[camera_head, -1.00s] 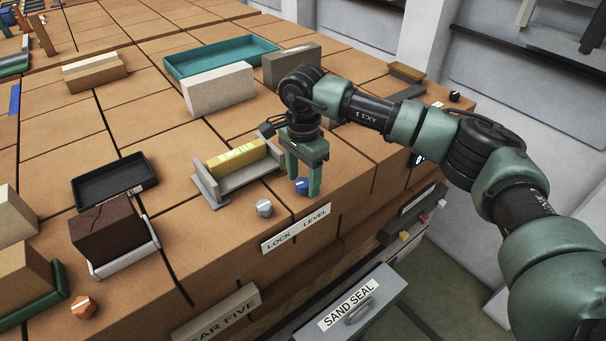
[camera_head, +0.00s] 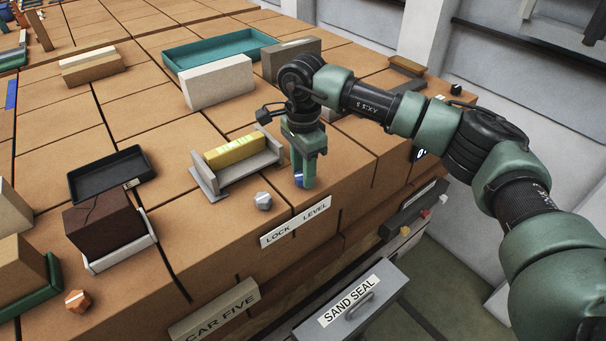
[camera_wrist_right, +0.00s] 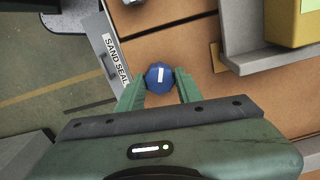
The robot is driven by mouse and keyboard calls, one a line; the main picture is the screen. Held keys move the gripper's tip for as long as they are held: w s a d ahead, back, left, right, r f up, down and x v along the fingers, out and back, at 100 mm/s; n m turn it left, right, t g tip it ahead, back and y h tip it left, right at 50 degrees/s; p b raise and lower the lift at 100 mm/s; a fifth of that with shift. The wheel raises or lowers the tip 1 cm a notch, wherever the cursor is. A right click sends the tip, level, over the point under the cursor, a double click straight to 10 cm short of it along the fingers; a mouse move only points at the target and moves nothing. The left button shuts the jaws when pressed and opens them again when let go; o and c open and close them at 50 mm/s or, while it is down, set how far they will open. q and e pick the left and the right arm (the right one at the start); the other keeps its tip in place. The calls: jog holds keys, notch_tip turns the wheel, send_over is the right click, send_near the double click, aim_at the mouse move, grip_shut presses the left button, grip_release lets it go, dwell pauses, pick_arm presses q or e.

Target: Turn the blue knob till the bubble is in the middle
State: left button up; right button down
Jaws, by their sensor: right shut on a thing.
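The blue knob (camera_head: 299,181) sits near the brick table's front edge, above the "LEVEL" end of a white label (camera_head: 296,222). My right gripper (camera_head: 304,184) points down and is shut on this knob. In the right wrist view the knob (camera_wrist_right: 159,77), with a white mark on top, sits between the two green fingertips. The yellow level (camera_head: 236,151) lies in a grey cradle (camera_head: 208,182) just left of the gripper. Pale marks show on its top, but I cannot make out where the bubble is. My left gripper is in neither view.
A grey faceted knob (camera_head: 263,201) stands left of the blue one, above "LOCK". A pale block (camera_head: 217,87) and a teal tray (camera_head: 190,61) lie behind. A black tray (camera_head: 100,184) and a dark block (camera_head: 100,226) are at left. A "SAND SEAL" drawer (camera_head: 378,308) juts out below.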

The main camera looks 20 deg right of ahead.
jog(key=m+b, duration=0.3)
jog(key=m, duration=0.1)
jog(key=shift+f, duration=0.15)
jog(key=m+b, duration=0.3)
jog(key=m, duration=0.2)
jog(key=shift+m, duration=0.4)
jog(key=m+b, duration=0.1)
jog(key=m, duration=0.1)
jog(key=m+b, duration=0.1)
jog(key=m, duration=0.2)
jog(key=shift+r+m+b, duration=0.2)
jog(key=shift+m+b, duration=0.1)
jog(key=m+b, duration=0.1)
jog(key=m, duration=0.4)
jog(key=shift+r, duration=0.1)
jog(key=shift+w, duration=0.1)
jog(key=c, duration=0.9)
grip_release()
jog(key=shift+c, duration=0.2)
